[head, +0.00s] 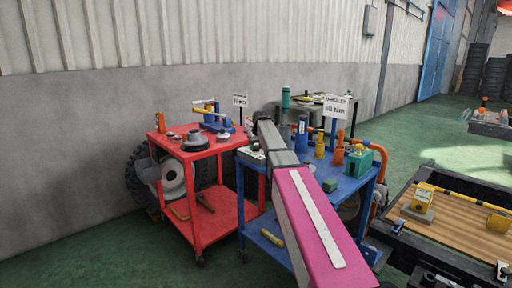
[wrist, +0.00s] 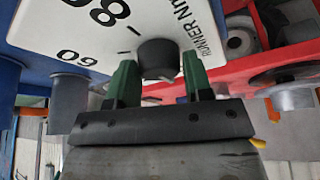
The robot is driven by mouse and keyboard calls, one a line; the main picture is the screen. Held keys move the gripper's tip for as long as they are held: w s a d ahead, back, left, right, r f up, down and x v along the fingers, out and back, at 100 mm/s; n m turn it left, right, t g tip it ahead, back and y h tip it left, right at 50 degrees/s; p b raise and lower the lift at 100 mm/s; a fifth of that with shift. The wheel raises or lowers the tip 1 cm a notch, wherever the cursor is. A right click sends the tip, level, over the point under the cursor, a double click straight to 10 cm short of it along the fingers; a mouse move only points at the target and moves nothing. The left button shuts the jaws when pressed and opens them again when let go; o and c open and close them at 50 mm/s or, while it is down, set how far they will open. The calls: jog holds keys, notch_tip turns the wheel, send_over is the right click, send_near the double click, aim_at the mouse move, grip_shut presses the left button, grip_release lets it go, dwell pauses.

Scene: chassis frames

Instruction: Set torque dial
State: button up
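A white dial face (wrist: 75,35) fills the upper left of the wrist view, with the figures 60 and 80, tick marks and partly cut-off lettering with Nm. A dark round knob (wrist: 158,55) stands out from it. My gripper (wrist: 160,75) has its two green fingertips on either side of the knob, very close to it. I cannot tell whether they touch it. No pointer mark on the knob is readable. In the head view my arm hides the gripper and most of the dial. A white sign (head: 336,107) above the blue cart appears to read 60 Nm.
A dark-framed bench with a wooden top (head: 465,225) is at the right. Green floor is free behind.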

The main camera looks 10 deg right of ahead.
jog(key=c, duration=0.4)
jog(key=shift+m, duration=0.3)
jog(key=m+h, duration=0.2)
jog(key=m, duration=0.3)
jog(key=shift+a+m, duration=0.15)
jog(key=shift+m, duration=0.15)
jog(key=m+h, duration=0.1)
jog(key=m, duration=0.1)
jog(key=m+g+h, duration=0.1)
jog(key=m, duration=0.2)
jog(key=shift+m, duration=0.4)
jog(key=shift+g, duration=0.3)
jog(key=o, duration=0.9)
